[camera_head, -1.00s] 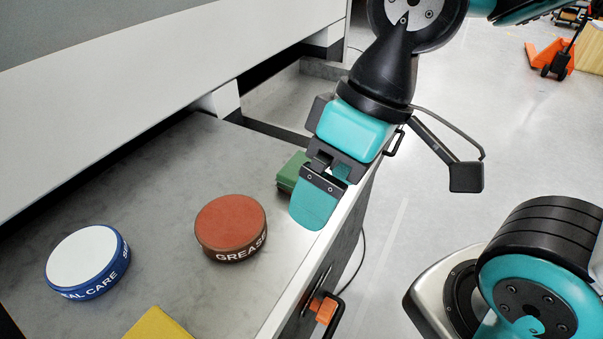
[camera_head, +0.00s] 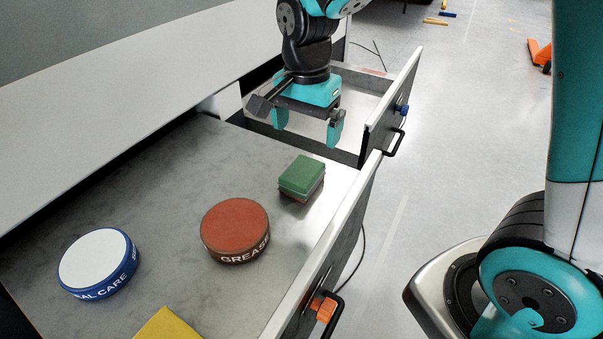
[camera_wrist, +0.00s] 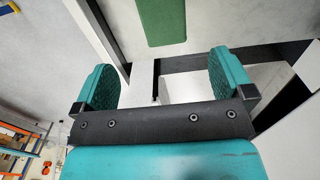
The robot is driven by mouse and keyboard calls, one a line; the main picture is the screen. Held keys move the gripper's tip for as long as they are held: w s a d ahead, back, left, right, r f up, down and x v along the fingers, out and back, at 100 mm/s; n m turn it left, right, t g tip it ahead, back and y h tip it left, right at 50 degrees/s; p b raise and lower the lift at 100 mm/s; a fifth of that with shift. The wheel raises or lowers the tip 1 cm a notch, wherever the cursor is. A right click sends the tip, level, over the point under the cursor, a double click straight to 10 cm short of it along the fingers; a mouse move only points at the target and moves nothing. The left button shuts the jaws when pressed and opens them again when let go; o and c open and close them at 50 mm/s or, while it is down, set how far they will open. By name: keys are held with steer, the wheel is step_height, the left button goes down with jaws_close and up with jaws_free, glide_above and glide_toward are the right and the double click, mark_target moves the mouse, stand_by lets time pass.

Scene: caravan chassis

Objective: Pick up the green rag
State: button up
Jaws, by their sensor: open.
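The green rag (camera_head: 302,174) is a small folded block on the grey drawer surface, near its far right corner. A reddish-brown edge shows beneath it. In the wrist view, the rag (camera_wrist: 162,20) is at the top edge, partly cut off, beyond the fingertips. My gripper (camera_head: 307,128) is open and empty. In the head view it shows above and behind the rag, apart from it, over the gap between two drawers. In the wrist view, its two teal fingers (camera_wrist: 162,80) are wide apart with nothing between them.
A red-brown grease tin (camera_head: 235,230), a white-and-blue tin (camera_head: 97,263) and a yellow item (camera_head: 168,325) share the drawer. Its raised front wall (camera_head: 322,250) runs along the right. A second open drawer (camera_head: 392,100) lies behind. The surface around the rag is clear.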

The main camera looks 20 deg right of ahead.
mark_target(303, 170)
step_height(303, 170, down, 6)
steer(key=shift+r+p, duration=0.1)
steer(key=shift+p, duration=0.4)
steer(key=shift+a+f+p, duration=0.2)
steer(key=shift+f+p, duration=0.35)
steer(key=shift+f, duration=0.8)
steer(key=shift+a+f+p, duration=0.15)
steer(key=shift+f+p, duration=0.35)
steer(key=shift+f, duration=0.8)
steer(key=c, duration=1.1)
steer(key=shift+r, duration=0.1)
step_height(303, 170, up, 20)
steer(key=b, duration=0.3)
steer(key=o, duration=0.5)
steer(key=c, duration=0.3)
